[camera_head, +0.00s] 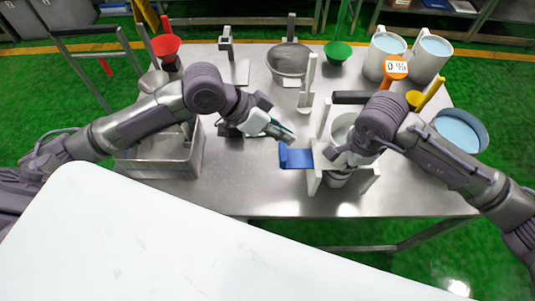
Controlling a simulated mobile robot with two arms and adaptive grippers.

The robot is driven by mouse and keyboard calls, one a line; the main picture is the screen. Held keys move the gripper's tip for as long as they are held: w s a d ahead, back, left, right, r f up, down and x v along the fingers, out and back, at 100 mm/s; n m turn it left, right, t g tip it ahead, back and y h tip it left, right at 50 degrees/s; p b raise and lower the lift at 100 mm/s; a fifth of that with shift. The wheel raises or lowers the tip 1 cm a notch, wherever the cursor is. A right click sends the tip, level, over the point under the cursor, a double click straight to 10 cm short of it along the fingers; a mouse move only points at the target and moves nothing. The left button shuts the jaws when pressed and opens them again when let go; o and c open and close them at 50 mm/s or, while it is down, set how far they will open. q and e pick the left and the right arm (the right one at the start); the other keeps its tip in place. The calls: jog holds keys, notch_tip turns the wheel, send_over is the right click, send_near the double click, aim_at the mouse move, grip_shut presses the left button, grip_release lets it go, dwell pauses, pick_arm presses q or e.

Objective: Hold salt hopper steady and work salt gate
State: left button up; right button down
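The salt hopper seems to be the pale round vessel (342,128) on a white stand (315,182) at the right of the metal table. A blue piece (296,158), which looks like the gate's handle, sticks out to the left of the stand. My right gripper (335,158) is at the hopper's front, close to the blue piece's right end; my arm hides much of the hopper. My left gripper (284,132) is above the table, left of the hopper and just behind the blue piece, apparently apart from it. The fingers of both are too small or hidden to judge.
A metal bin (160,160) stands at the left, under my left arm. The table's front middle (250,190) is clear.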

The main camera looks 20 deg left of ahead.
pick_arm(q)
jog(key=n, duration=0.1)
jog(key=f+n+t+h, duration=0.1)
jog(key=n+t, duration=0.1)
jog(key=shift+w+d+f+h, duration=0.15)
jog(key=shift+w+d+h, duration=0.1)
jog(key=shift+w+h, duration=0.15)
grip_shut()
jog(key=shift+w+a+f+n+t+h, duration=0.15)
jog(key=shift+n+t, duration=0.15)
jog(key=shift+n, duration=0.2)
jog(key=shift+w+d+n+t+h, duration=0.15)
jog(key=shift+n+t, duration=0.15)
jog(key=shift+n, duration=0.2)
jog(key=shift+a+f+n+t+h, duration=0.15)
jog(key=shift+a+n+t+h, duration=0.2)
jog(key=shift+n+t, duration=0.4)
jog(key=s+a+f+n+t+y, duration=0.2)
jog(key=s+a+f+n+t, duration=0.25)
jog(key=s+n, duration=0.3)
jog(key=s+a+f+n+t+y, duration=0.2)
jog(key=s+a+f+n+t, duration=0.15)
jog(key=s+a+n, duration=0.35)
jog(key=w+d+n, duration=0.1)
jog(key=w+d, duration=0.8)
jog(key=w, duration=0.1)
jog(key=shift+w+r+n, duration=0.25)
jog(key=shift+n, duration=0.05)
jog(key=shift+t, duration=0.25)
